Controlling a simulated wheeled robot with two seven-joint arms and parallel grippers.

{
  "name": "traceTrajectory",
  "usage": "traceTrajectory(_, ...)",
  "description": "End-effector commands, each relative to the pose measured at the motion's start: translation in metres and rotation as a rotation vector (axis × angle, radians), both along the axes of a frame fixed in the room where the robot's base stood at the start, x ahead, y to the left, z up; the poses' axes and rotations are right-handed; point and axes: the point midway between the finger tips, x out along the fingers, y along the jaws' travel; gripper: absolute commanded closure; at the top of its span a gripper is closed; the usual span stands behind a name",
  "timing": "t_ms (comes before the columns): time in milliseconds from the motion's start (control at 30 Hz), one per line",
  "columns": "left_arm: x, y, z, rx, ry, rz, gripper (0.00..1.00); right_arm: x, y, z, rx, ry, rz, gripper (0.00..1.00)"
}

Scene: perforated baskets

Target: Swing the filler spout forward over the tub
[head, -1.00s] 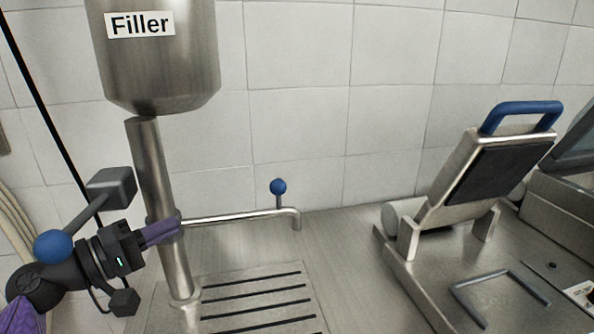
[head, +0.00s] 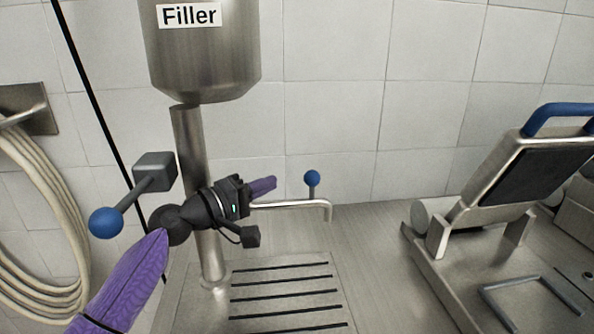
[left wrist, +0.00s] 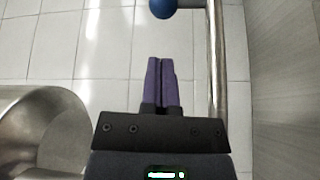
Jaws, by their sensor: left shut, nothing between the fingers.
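The filler spout (head: 290,205) is a thin steel pipe running right from the filler's upright column (head: 190,140), its end bent down. A blue ball knob (head: 312,178) stands on a short stem near that end. My left gripper (head: 265,184) is shut and empty, in front of the column and just above the spout, its fingertips left of the knob. In the left wrist view, the purple fingers (left wrist: 162,82) are together, the knob (left wrist: 163,8) lies ahead at the top edge, and the spout (left wrist: 214,60) runs along their right. I see no tub. My right gripper is out of view.
A slotted drain plate (head: 285,300) lies below the spout. A lever with a blue ball (head: 106,222) and grey block sticks out left of the column. A coiled hose (head: 30,220) hangs at left. A steel machine with a blue handle (head: 556,118) stands at right.

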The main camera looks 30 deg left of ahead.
Motion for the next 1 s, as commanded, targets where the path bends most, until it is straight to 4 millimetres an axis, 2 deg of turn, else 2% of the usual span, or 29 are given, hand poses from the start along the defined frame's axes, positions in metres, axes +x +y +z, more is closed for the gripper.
traceTrajectory(200,0.041,-0.018,0.004,0.000,-0.002,0.000,1.00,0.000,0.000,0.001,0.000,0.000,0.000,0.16)
traceTrajectory(400,0.063,-0.026,0.004,0.000,0.000,0.000,1.00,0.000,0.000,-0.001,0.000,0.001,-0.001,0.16)
traceTrajectory(600,0.067,-0.028,0.004,0.003,0.001,0.000,1.00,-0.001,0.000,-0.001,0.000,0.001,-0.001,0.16)
traceTrajectory(1000,0.063,-0.032,0.003,0.002,0.001,-0.030,1.00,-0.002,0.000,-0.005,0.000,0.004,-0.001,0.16)
